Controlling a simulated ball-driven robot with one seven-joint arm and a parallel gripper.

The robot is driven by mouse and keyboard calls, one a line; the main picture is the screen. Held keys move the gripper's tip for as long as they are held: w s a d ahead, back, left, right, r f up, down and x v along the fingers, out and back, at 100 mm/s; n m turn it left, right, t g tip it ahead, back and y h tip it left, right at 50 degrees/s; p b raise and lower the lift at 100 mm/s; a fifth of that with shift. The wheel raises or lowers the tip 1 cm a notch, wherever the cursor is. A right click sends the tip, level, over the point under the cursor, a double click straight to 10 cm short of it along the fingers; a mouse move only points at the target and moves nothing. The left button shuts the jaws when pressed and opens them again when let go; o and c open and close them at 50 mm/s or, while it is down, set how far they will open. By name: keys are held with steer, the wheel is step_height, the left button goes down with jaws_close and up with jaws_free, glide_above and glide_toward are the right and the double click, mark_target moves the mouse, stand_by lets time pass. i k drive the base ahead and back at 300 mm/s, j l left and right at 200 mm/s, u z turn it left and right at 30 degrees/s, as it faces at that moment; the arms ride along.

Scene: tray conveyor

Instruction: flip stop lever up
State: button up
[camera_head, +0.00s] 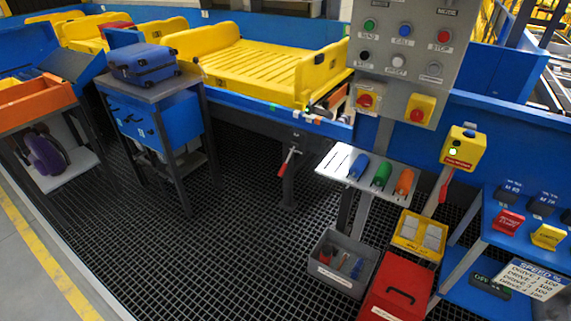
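A yellow box (465,148) with a lit green lamp, a blue knob and a red label too small to read stands on a post at the right. A red-handled lever (443,187) hangs down below it. A second lever with a red grip (284,168) hangs down and left from the conveyor frame near the middle. I cannot tell from the labels which one is the stop lever. My gripper is not in view.
A grey control panel (405,60) with buttons rises right of the yellow conveyor tray (265,65). A tool shelf (335,163), grey bin (327,277), red box (399,285) and blue rack (500,240) crowd the right. Dark grated floor (220,250) is clear at centre-left.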

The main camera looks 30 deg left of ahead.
mark_target(284, 167)
steer(key=i+j, duration=0.8)
steer(key=i, duration=0.2)
steer(key=i+j+u, duration=0.1)
steer(key=i+j, duration=0.65)
steer(key=i, duration=0.3)
